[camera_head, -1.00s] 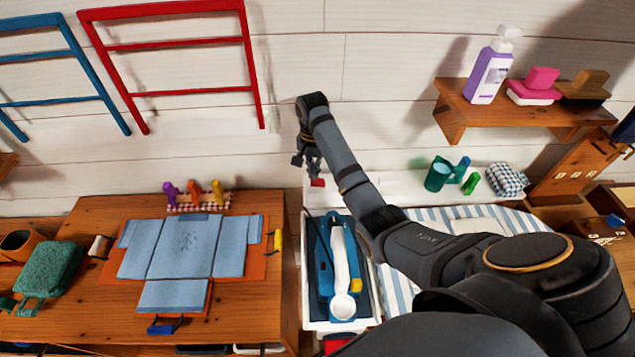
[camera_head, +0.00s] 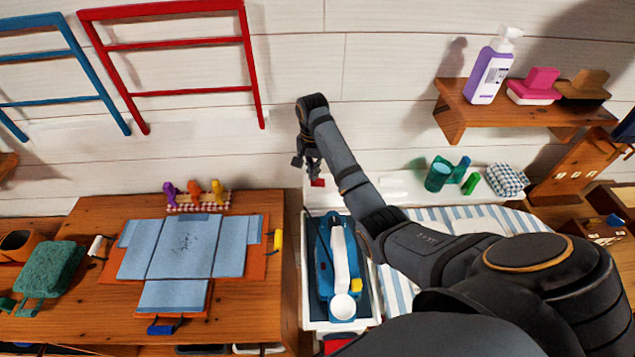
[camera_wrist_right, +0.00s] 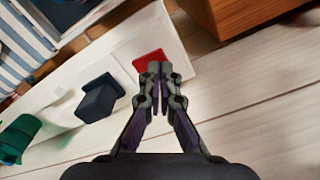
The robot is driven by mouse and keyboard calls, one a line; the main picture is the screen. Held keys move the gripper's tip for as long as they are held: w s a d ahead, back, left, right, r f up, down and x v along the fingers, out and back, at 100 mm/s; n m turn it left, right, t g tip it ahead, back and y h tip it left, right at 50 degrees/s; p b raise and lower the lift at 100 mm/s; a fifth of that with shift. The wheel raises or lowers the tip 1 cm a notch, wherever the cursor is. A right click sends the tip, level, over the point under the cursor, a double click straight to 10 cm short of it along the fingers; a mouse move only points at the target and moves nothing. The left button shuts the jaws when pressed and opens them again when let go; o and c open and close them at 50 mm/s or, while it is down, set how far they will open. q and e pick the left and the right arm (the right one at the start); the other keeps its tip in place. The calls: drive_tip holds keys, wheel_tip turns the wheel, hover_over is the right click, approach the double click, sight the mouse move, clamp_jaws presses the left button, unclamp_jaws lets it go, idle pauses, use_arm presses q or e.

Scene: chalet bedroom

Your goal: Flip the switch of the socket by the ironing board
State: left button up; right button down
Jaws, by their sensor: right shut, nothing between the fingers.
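The socket's red switch (camera_wrist_right: 148,62) sits on a white surface in the right wrist view, with a dark block like a plug (camera_wrist_right: 100,98) beside it. In the head view a small red patch of the switch (camera_head: 318,183) shows just below the fingers. My right gripper (camera_head: 313,176) is shut and empty, pointing down near the wall. In the wrist view its fingertips (camera_wrist_right: 158,70) overlap the switch's lower edge; I cannot tell whether they touch. The blue-and-white striped ironing board (camera_head: 425,215) lies partly behind my right arm. My left gripper is not in view.
A blue iron-like object (camera_head: 324,262) lies in a white-edged tray left of the ironing board. A wooden table (camera_head: 265,325) with folded blue cloth stands left. A green cup (camera_head: 438,176) stands right of the gripper. A wooden shelf (camera_head: 455,122) juts from the wall at right.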

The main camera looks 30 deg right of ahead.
drive_tip(key=shift+s+f, duration=0.1)
drive_tip(key=shift+f, duration=0.95)
idle(0.4)
drive_tip(key=shift+r+p, duration=0.95)
drive_tip(key=shift+p, duration=0.2)
wheel_tip(320, 180, up, 5)
drive_tip(key=p, duration=0.6)
drive_tip(key=shift+r+p, duration=0.15)
drive_tip(key=shift+p, duration=0.2)
